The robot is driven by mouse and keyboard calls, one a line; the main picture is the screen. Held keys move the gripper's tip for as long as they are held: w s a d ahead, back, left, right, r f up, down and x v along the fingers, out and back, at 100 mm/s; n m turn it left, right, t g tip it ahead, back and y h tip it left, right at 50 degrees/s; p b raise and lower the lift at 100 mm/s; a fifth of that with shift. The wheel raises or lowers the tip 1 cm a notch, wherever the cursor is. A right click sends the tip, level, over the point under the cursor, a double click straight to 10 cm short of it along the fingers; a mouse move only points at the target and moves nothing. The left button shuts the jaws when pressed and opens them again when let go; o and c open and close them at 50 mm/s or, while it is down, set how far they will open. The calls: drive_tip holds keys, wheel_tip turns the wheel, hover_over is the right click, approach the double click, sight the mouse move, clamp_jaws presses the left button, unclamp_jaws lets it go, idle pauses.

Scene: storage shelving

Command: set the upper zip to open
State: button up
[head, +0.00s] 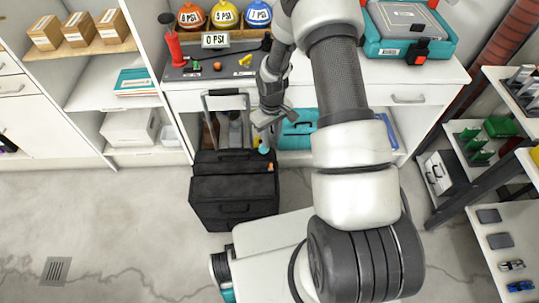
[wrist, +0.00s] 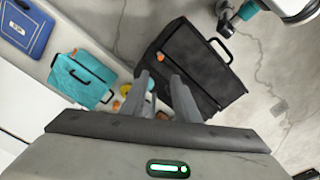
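A black suitcase (head: 235,200) stands on the floor in front of the workbench, its grey pull-up handle (head: 225,93) raised. It also shows in the wrist view (wrist: 215,85). I cannot make out the zip line or whether the zip is open. My gripper (head: 265,122) hangs above and behind the suitcase's right side. Its two grey fingers (wrist: 162,78) are apart, with nothing seen between them. My gripper partly covers the suitcase in the wrist view.
The workbench (head: 430,75) stands behind, with a teal case (head: 298,128) on its lower shelf. A rack (head: 455,165) stands at right.

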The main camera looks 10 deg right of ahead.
sight(271, 164)
wheel_tip(271, 164, down, 18)
drive_tip(key=b, duration=0.3)
drive_tip(key=shift+r, duration=0.1)
drive_tip(key=shift+c, duration=0.3)
clamp_jaws()
